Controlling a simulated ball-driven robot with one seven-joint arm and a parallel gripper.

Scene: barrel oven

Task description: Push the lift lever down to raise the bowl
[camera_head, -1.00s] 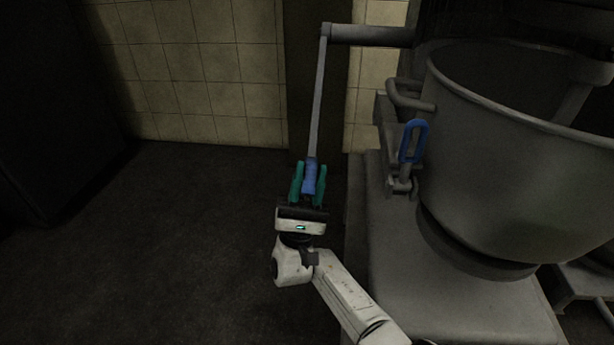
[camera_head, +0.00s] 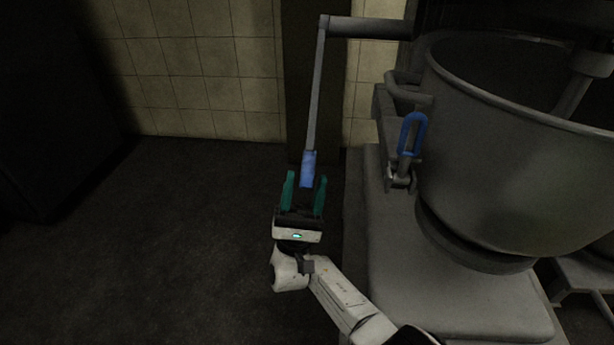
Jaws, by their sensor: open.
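The lift lever (camera_head: 314,95) is a long grey bar hanging down from a horizontal shaft (camera_head: 372,28), with a blue grip (camera_head: 308,168) at its lower end. The large grey metal bowl (camera_head: 505,150) sits at the right on the mixer. My gripper (camera_head: 305,182) is open just below the blue grip, its green fingers apart on either side of the grip's lower end. Whether a finger touches the grip is not clear.
A blue-handled clamp (camera_head: 411,135) stands beside the bowl, below a bowl handle (camera_head: 405,88). The grey mixer base (camera_head: 440,305) lies right of my arm. A tiled wall (camera_head: 190,75) is behind. The dark floor (camera_head: 150,230) at the left is clear.

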